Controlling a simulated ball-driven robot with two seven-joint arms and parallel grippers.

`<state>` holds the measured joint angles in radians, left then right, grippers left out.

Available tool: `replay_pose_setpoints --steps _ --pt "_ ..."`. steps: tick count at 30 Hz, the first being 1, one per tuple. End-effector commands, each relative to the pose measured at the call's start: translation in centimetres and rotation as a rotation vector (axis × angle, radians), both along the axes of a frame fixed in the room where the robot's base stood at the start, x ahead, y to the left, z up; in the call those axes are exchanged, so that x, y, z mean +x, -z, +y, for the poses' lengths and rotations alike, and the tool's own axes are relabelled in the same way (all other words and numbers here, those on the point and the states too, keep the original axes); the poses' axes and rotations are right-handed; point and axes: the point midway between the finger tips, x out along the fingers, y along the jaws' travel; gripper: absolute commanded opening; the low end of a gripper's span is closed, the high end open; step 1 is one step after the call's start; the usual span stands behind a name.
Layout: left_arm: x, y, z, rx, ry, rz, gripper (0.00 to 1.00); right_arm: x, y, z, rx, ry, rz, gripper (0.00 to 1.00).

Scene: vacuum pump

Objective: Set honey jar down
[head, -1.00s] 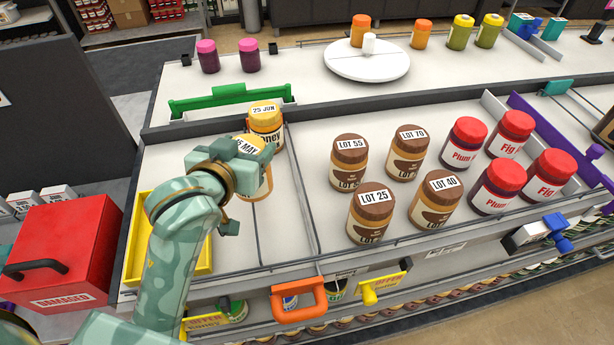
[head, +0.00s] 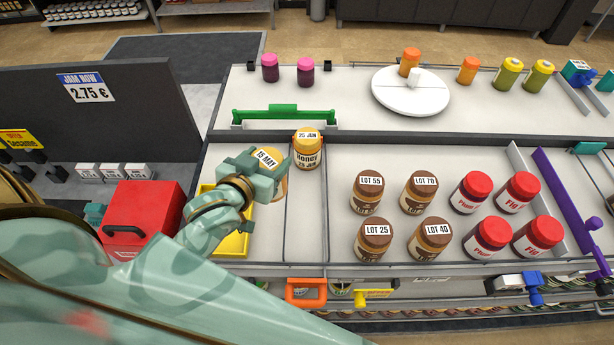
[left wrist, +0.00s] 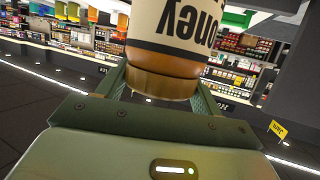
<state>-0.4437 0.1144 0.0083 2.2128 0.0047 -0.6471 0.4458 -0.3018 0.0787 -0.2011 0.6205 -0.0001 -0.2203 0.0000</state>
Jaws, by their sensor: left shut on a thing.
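The honey jar (head: 270,158) has a yellow lid labelled 15 MAY and shows beside my left gripper (head: 272,174) in the head view. The gripper is shut on this jar over the left part of the counter, and hides much of its body. In the left wrist view the jar (left wrist: 178,50) sits between the two fingers with its "Honey" label upside down. A second honey jar (head: 307,150), labelled 25 JUN, stands upright just to the right and behind. I cannot tell whether the held jar touches the counter. My right gripper is not in view.
A yellow tray (head: 236,243) lies on the counter by my left forearm, next to a red box (head: 140,215). A green bar (head: 285,116) runs behind the honey jars. Several chocolate jars (head: 375,238) stand to the right. The counter strip in front of the 25 JUN jar is clear.

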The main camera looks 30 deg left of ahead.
Motion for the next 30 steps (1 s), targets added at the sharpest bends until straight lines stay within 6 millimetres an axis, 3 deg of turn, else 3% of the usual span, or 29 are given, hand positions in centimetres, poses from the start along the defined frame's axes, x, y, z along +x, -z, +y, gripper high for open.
replay_pose_setpoints --steps 11,15,21,26,30 --pt "7.5 3.3 -2.2 -0.001 0.002 -0.004 0.09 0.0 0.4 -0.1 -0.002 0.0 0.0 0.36" --pt "9.4 5.9 -2.8 -0.001 0.001 -0.001 0.09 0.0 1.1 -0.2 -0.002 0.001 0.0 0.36" --pt "11.3 8.2 -3.4 -0.001 0.001 -0.003 0.09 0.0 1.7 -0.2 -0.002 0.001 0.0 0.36" --pt "11.9 8.9 -3.6 -0.002 0.0 -0.004 0.09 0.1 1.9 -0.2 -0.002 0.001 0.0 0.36" --pt "12.2 11.2 -3.7 0.0 0.001 0.001 0.09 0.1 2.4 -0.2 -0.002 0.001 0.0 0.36"
